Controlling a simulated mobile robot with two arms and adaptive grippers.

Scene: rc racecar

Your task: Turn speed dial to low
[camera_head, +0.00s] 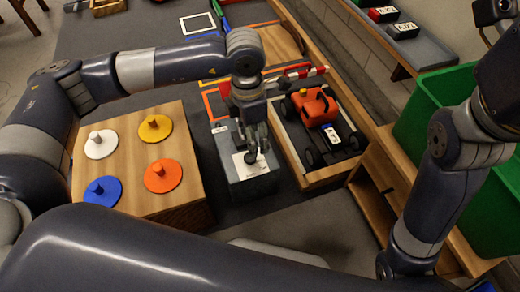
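A grey box (252,184) with a white label panel (243,167) on top stands in the middle, between the wooden block and the red car. A small dark dial (251,157) seems to sit on the panel, largely hidden by my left gripper. My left gripper (252,150) points down over the box with its fingertips at the dial. I cannot tell whether the fingers touch the dial or how far apart they are. The dial's setting is too small to read. My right arm rises at the right edge, and its gripper is outside the picture.
A red and black toy car (318,115) sits in a wooden tray (333,173) right of the box. A wooden block (127,140) with several coloured knobbed discs stands left. A green bin (430,100) is at the right.

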